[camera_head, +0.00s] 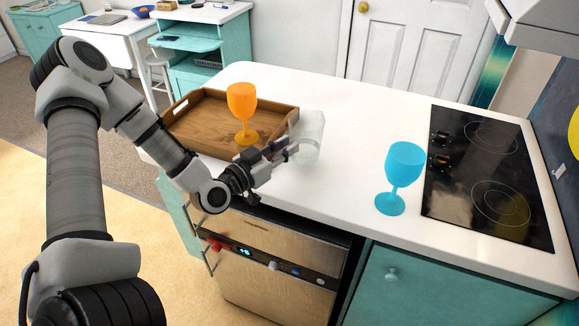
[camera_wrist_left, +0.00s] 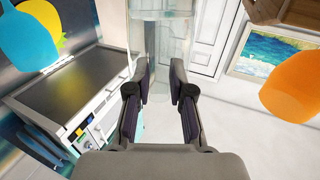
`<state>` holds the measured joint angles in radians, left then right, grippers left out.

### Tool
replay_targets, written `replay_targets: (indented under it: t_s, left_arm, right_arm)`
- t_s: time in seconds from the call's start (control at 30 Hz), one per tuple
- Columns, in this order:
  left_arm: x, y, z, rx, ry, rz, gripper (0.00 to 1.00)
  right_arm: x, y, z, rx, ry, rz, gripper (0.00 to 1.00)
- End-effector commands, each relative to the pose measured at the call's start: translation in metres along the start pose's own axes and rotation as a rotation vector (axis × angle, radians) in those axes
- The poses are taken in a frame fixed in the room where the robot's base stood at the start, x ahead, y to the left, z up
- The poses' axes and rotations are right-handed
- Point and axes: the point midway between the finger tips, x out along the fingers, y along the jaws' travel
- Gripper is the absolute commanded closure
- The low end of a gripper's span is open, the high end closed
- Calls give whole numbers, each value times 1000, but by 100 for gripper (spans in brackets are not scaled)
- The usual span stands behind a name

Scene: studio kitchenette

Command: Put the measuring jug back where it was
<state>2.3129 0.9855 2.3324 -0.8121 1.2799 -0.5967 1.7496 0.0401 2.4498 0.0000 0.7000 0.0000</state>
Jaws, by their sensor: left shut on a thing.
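The measuring jug (camera_head: 309,136) is clear and see-through, over the white counter just right of the tray. My left gripper (camera_head: 284,147) reaches it from the left and is shut on it. In the left wrist view the jug (camera_wrist_left: 160,45) shows faintly between the two fingers of the left gripper (camera_wrist_left: 160,85). I cannot tell whether the jug's base touches the counter. My right gripper is in neither view.
A wooden tray (camera_head: 187,138) is left of the jug, with an orange goblet (camera_head: 242,103) at its near right part. A blue goblet (camera_head: 401,171) stands on the counter (camera_head: 350,180) beside the black hob (camera_head: 488,175). Clear counter lies between jug and blue goblet.

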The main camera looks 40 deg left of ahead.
Motion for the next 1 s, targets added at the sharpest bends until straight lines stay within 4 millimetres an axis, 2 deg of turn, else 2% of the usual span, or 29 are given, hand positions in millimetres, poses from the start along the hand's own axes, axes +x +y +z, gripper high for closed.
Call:
replay_targets:
  t_s: [0.17,0.23,0.33,0.73,0.77,0.8,1.0]
  left_arm:
    - [12,6,2,3,3,5,100]
    - [11,4,18,0,-3,2,100]
    - [11,4,33,-1,-2,2,100]
    - [11,4,40,-2,3,1,100]
    - [11,4,39,-2,2,1,68]
    - [10,4,38,-2,2,1,54]
    - [10,4,38,-2,2,1,54]
  right_arm:
    - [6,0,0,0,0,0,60]
    - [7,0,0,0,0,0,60]
    - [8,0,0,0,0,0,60]
    - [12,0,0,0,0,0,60]
    - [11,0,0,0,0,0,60]
    - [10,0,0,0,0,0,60]
    - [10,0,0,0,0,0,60]
